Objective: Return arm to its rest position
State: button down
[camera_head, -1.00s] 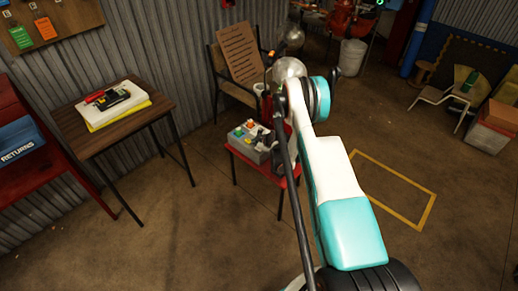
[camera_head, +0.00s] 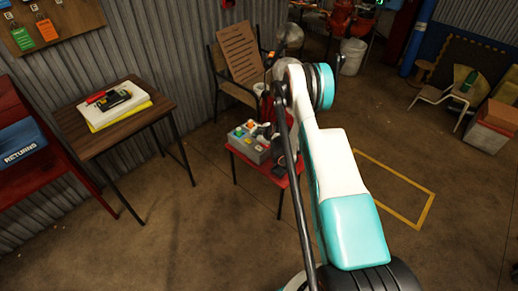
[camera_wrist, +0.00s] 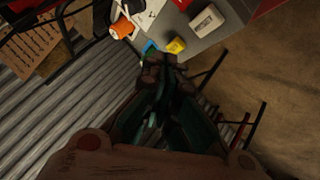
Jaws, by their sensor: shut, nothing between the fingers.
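My arm stretches from the bottom right of the head view up to its teal-ringed elbow, over the small red table (camera_head: 244,160). My gripper (camera_wrist: 165,72) is shut and empty in the wrist view, its dark fingertips together just below the grey control box in the picture. In the head view the gripper is mostly hidden behind my arm. The grey control box (camera_head: 247,141) with coloured buttons sits on the red table; in the wrist view it shows at the top (camera_wrist: 225,38). I cannot tell the gap between fingertips and box.
A wooden table (camera_head: 155,98) at left holds a yellow folder and a device. A red bench with a blue RETURNS bin (camera_head: 22,142) stands further left. Floor around the yellow outline (camera_head: 425,208) is clear.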

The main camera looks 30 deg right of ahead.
jog(key=shift+r, duration=0.1)
dwell(0.3)
jog(key=s+a+r+m, duration=0.1)
jog(key=a+r, duration=0.2)
jog(key=r, duration=0.8)
jog(key=a+r+m, duration=0.1)
jog(key=a+r, duration=0.2)
jog(key=r, duration=0.8)
jog(key=s+a+r+m, duration=0.1)
jog(key=s+a+r, duration=0.15)
jog(key=r, duration=0.25)
jog(key=s+a+r+g, duration=0.1)
jog(key=s+a+r, duration=0.1)
jog(key=s+r, duration=0.25)
jog(key=s+a+r+m, duration=0.1)
jog(key=s+a+r, duration=0.15)
jog(key=r, duration=0.35)
jog(key=s+a+r+m, duration=0.1)
jog(key=s+a+r, duration=0.25)
jog(key=s, duration=0.45)
jog(key=s+a+r+m, duration=0.25)
jog(key=s+r, duration=0.25)
jog(key=s, duration=0.4)
jog(key=s+a+f+m+g, duration=0.1)
jog(key=s+a, duration=0.2)
jog(key=s, duration=1.3)
jog(key=shift+f+m, duration=0.2)
jog(key=shift+m, duration=0.15)
jog(key=shift+r, duration=0.1)
